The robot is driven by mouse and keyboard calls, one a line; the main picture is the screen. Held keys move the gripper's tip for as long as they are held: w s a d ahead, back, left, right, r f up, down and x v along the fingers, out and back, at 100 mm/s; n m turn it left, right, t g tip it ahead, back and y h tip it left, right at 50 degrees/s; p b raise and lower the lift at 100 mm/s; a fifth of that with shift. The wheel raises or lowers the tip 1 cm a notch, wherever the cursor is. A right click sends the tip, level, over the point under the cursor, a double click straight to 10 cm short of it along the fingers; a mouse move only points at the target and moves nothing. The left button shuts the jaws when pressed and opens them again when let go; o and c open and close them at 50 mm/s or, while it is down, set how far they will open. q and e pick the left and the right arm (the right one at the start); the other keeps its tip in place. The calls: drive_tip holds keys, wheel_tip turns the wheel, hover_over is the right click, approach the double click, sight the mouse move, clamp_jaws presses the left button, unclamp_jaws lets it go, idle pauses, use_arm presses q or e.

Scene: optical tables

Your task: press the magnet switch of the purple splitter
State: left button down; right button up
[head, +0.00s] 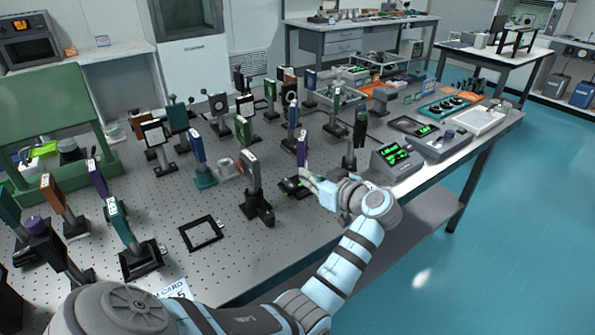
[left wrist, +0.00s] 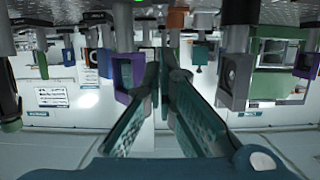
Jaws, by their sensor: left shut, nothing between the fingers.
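My left gripper (head: 306,179) is low over the optical table's right part, fingers shut and empty. In the left wrist view its fingers (left wrist: 163,72) converge at the middle. A purple upright plate on a post (head: 302,148), which looks like the purple splitter, stands just behind the gripper in the head view. A purple-framed optic (left wrist: 127,72) hangs left of the fingers in the wrist view, which is upside down; it may be the same piece. Another purple plate (head: 98,179) stands at the far left. I cannot make out the magnet switch. My right gripper is not in view.
Several post-mounted optics crowd the perforated table (head: 200,290). A dark mount (head: 253,180) stands left of the gripper, and a box with a green display (head: 397,156) stands right. A black square frame (head: 202,233) lies flat in front, with some bare table around it.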

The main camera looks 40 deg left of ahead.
use_arm(q)
drive_tip(key=v, duration=0.3)
drive_tip(key=f+v, duration=0.1)
drive_tip(key=shift+s+d+r, duration=0.1)
drive_tip(key=shift+d+r, duration=0.05)
drive_tip(key=shift+d, duration=0.35)
